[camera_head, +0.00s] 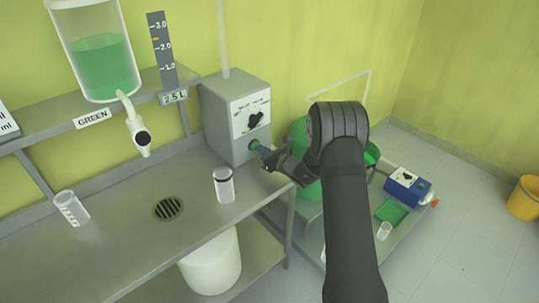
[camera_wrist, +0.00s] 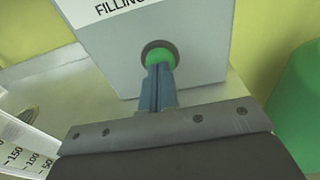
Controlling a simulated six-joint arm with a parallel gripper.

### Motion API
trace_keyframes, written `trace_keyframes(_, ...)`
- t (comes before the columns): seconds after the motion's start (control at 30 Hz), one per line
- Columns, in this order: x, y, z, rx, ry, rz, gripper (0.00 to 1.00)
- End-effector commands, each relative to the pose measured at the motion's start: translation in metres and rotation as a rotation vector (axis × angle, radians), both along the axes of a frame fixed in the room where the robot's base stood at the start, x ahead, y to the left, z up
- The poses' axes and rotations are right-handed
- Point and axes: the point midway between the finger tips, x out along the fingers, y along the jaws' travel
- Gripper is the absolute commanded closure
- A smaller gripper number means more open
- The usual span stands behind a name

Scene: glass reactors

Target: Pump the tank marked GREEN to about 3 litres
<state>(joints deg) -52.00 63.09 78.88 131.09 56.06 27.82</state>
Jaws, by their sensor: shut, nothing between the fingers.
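The tank marked GREEN (camera_head: 102,65) is on the shelf at upper left, partly filled with green liquid. Beside it a scale (camera_head: 161,50) reads 1.0 to 3.0, with a small orange mark between 2.0 and 3.0. A plate (camera_head: 174,97) below the scale reads 2.5 L. A grey pump box (camera_head: 218,125) on the bench has a black knob (camera_head: 256,120) and a green button (camera_wrist: 160,57) in a dark ring. My gripper (camera_head: 262,150) is shut and empty, its fingertips at the button; in the wrist view the fingertips (camera_wrist: 158,70) overlap the button's lower part. Whether they touch it is unclear.
A white tap (camera_head: 137,130) hangs under the tank. A green barrel (camera_head: 302,185) and a blue box (camera_head: 408,187) stand right of the bench.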

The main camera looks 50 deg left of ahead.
Motion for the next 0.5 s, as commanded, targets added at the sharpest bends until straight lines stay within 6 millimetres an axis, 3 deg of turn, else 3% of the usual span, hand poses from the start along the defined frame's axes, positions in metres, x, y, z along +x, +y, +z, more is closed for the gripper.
trace_keyframes(0.5, -0.0006, 0.0105, -0.0003, 0.001, -0.001, 0.001, 1.00)
